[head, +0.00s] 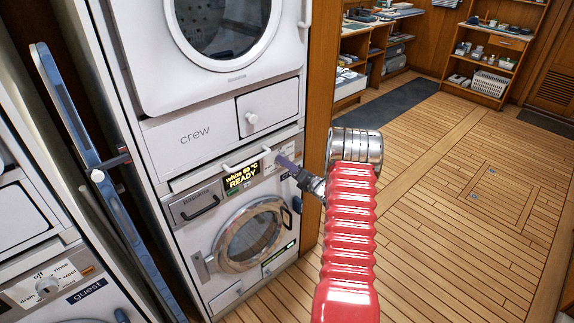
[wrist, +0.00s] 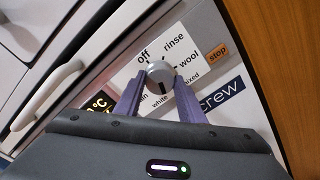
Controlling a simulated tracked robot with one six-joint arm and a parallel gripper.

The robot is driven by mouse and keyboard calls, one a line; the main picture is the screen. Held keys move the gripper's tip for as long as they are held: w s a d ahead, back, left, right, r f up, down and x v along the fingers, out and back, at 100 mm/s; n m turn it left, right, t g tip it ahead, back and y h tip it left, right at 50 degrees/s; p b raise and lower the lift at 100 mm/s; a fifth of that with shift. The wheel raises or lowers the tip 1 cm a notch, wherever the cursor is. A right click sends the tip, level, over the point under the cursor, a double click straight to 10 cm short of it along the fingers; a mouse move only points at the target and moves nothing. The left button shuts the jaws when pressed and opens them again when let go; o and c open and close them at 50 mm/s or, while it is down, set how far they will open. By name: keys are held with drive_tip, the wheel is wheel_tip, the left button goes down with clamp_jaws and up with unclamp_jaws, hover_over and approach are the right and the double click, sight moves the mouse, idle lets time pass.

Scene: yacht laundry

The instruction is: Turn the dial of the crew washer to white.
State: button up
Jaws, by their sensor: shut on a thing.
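The crew washer (head: 245,235) is the white front-loading machine below the drawer marked "crew". Its dial (wrist: 160,73) is a round silver knob, ringed by labels including "off", "rinse", "wool", "mixed" and "white". The dark mark on the knob points down in the wrist view, toward "white". The washer's display (head: 241,177) reads "white 60 °C READY". My gripper (head: 284,160) is at the control panel, its two purple fingers shut on the sides of the dial. In the head view the fingers and wrist hide the dial.
A orange "stop" button (wrist: 217,52) lies right of the dial. A white handle (wrist: 48,92) sticks out to the left. Another white machine (head: 220,40) is stacked above, and the guest machine (head: 50,290) stands at left. The wooden floor (head: 440,200) at right is clear.

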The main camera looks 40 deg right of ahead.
drive_tip(key=shift+d+f, duration=0.1)
drive_tip(key=shift+f, duration=0.1)
drive_tip(key=o, duration=1)
drive_tip(key=shift+r, duration=0.1)
drive_tip(key=shift+o, duration=0.2)
drive_tip(key=s, duration=1.3)
drive_tip(key=shift+s+a, duration=0.2)
drive_tip(key=shift+s, duration=0.2)
